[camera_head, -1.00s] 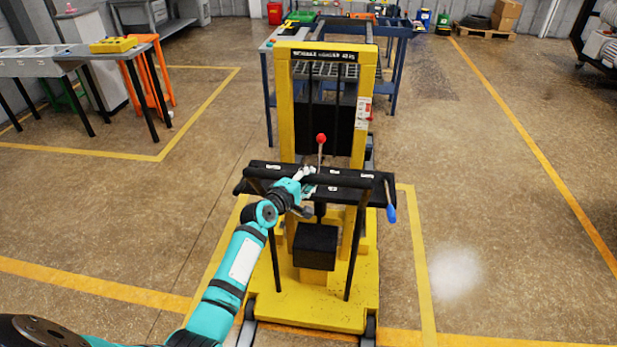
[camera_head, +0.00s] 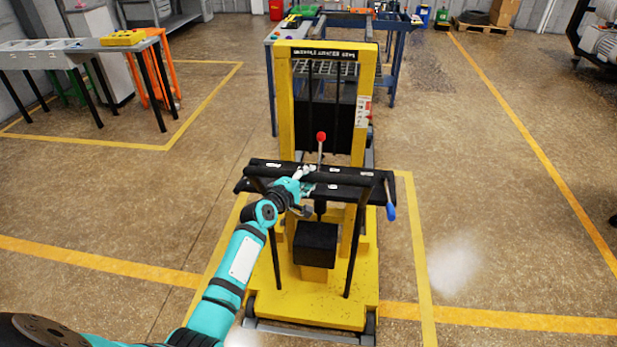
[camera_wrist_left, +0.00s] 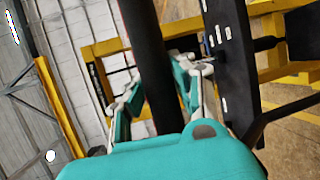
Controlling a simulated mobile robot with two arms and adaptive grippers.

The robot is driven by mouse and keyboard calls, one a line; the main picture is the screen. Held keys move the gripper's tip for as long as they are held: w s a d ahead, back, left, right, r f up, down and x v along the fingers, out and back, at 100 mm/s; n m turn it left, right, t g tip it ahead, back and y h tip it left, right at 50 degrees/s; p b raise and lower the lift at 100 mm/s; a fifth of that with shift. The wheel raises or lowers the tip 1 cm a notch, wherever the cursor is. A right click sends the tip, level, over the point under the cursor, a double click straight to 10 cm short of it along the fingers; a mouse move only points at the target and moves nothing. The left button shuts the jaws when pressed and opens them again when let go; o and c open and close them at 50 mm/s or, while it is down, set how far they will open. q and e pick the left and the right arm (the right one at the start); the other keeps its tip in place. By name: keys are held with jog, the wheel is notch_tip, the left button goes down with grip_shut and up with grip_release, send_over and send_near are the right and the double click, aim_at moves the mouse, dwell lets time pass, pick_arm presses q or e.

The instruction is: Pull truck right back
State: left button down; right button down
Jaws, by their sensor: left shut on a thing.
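The yellow truck (camera_head: 312,308), a lifter with a tall mast (camera_head: 287,105), stands upright in front of me. Its black handle bar (camera_head: 350,172) crosses the near side, with a red-knobbed lever (camera_head: 321,137) above it and a blue-tipped lever (camera_head: 390,212) at its right. My left gripper (camera_head: 305,183) is shut on the black handle bar, left of its middle. In the left wrist view, the fingers (camera_wrist_left: 160,88) lie on both sides of the dark bar (camera_wrist_left: 147,40). My right gripper is not in view.
Behind the truck is a blue-framed table (camera_head: 271,95). A grey table (camera_head: 40,56) and orange stand (camera_head: 160,80) are at the left. Yellow floor lines (camera_head: 100,265) run around the truck. Open floor lies on both sides. Machinery (camera_head: 603,45) stands far right.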

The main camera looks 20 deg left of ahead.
pick_arm(q)
jog(key=shift+d+f, duration=0.1)
jog(key=c, duration=1.5)
grip_release()
jog(key=shift+s, duration=0.1)
jog(key=shift+o, duration=1.4)
jog(key=shift+s, duration=0.15)
jog(key=shift+o, duration=1)
jog(key=shift+s+r, duration=0.15)
jog(key=shift+r, duration=0.05)
jog(key=shift+f, duration=0.1)
jog(key=v, duration=1.2)
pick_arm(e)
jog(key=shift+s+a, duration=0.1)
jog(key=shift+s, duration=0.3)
